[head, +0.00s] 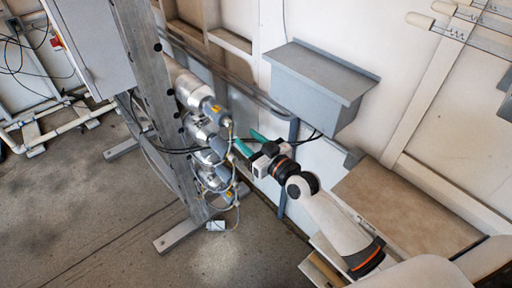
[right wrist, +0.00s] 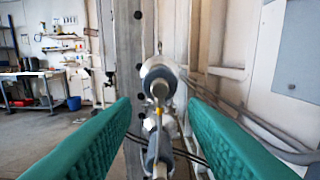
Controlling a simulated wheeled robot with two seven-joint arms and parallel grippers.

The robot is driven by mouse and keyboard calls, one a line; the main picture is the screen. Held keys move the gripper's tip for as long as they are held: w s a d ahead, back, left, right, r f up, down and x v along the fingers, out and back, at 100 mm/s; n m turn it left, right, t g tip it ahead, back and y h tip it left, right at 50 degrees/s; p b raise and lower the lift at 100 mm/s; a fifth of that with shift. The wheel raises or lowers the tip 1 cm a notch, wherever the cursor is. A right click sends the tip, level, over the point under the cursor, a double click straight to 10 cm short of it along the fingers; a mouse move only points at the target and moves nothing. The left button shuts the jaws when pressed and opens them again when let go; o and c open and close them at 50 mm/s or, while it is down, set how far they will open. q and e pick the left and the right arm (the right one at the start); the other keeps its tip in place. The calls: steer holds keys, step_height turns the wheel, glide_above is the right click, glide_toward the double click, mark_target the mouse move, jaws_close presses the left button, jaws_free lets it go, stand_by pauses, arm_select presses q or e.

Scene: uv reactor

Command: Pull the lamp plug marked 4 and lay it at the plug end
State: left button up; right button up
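Several silvery reactor lamp tubes with grey plug ends stick out of a steel upright in the head view, one above another. The top plug (head: 212,108) has a small yellow mark and a cable hanging from it. I cannot read a number 4 on any plug. My right gripper (head: 244,137) has teal fingers spread apart, just right of the plugs. In the right wrist view, a plug end (right wrist: 160,90) with its cable shows between the open fingers, ahead of them and apparently untouched. Lower plugs are partly hidden behind it. My left gripper is not in view.
The steel upright (head: 155,110) stands left of the plugs, with a grey cabinet (head: 90,45) beside it. A grey box (head: 318,88) juts from the wall at right. A brown-topped ledge (head: 405,215) lies below it. Loose cables hang around the plugs.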

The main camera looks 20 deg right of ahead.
mark_target(231, 125)
steer(key=b+x, duration=0.1)
steer(key=x, duration=0.5)
steer(key=shift+w, duration=0.1)
steer(key=shift+b+x, duration=0.45)
steer(key=shift+x, duration=0.45)
jaws_close()
steer(key=shift+p+v, duration=0.75)
steer(key=shift+v, duration=0.7)
steer(key=shift+p+v, duration=0.4)
steer(key=shift+v, duration=0.8)
